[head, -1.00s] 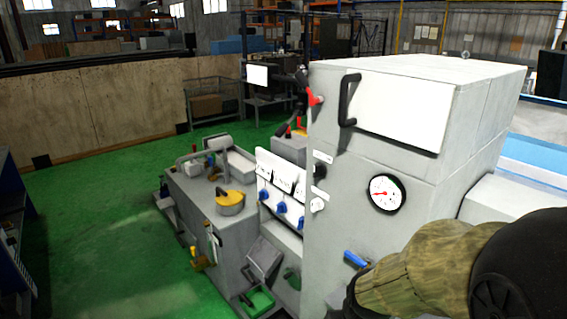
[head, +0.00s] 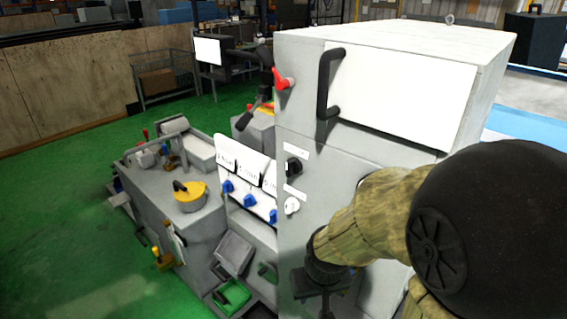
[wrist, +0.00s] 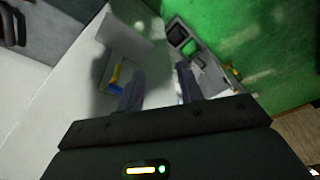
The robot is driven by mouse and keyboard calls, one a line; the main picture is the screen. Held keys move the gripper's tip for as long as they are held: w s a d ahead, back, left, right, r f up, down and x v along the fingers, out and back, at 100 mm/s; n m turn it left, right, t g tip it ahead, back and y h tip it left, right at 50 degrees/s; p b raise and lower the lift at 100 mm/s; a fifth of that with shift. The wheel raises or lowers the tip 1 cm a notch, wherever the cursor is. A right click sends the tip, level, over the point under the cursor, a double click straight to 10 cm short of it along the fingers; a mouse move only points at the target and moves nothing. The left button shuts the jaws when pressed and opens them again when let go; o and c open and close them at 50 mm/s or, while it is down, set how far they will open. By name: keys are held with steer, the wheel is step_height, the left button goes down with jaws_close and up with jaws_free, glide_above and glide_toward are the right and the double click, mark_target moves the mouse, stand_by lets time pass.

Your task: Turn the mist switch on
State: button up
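A white sloped panel (head: 238,178) on the grinder carries dark-lettered labels above a row of three blue switches: left (head: 227,186), middle (head: 250,201) and right (head: 272,216). The lettering is too small for me to tell which is the mist switch. A black knob (head: 292,166) and a white round knob (head: 292,205) sit beside the panel on the tall cabinet. My gripper (wrist: 160,85) is open in the wrist view, with two dark fingers apart and nothing between them. In the head view it is low in front of the cabinet, right of and below the switches, apart from them.
The tall grey cabinet (head: 300,120) has a black door handle (head: 326,85) and a red lever (head: 283,80). A yellow round part (head: 190,196) sits on the machine bed at left. A green-edged tray (head: 232,294) is below the panel. Green floor (head: 60,240) is clear at left.

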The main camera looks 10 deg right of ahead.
steer(key=shift+s, duration=0.15)
steer(key=w+a+r+n+h+b, duration=0.1)
steer(key=w+a+r+n+h, duration=0.1)
steer(key=w+n+h, duration=0.55)
steer(key=w+a+r+n+h, duration=0.25)
steer(key=w+n, duration=0.25)
steer(key=n, duration=0.6)
steer(key=w+a+r+n+t+h, duration=0.4)
steer(key=w+a+r+n+t, duration=0.2)
steer(key=a+r+t, duration=0.2)
steer(key=shift+w+a+r+n+h, duration=0.3)
steer(key=shift+a+r+n, duration=0.1)
steer(key=shift+a, duration=0.8)
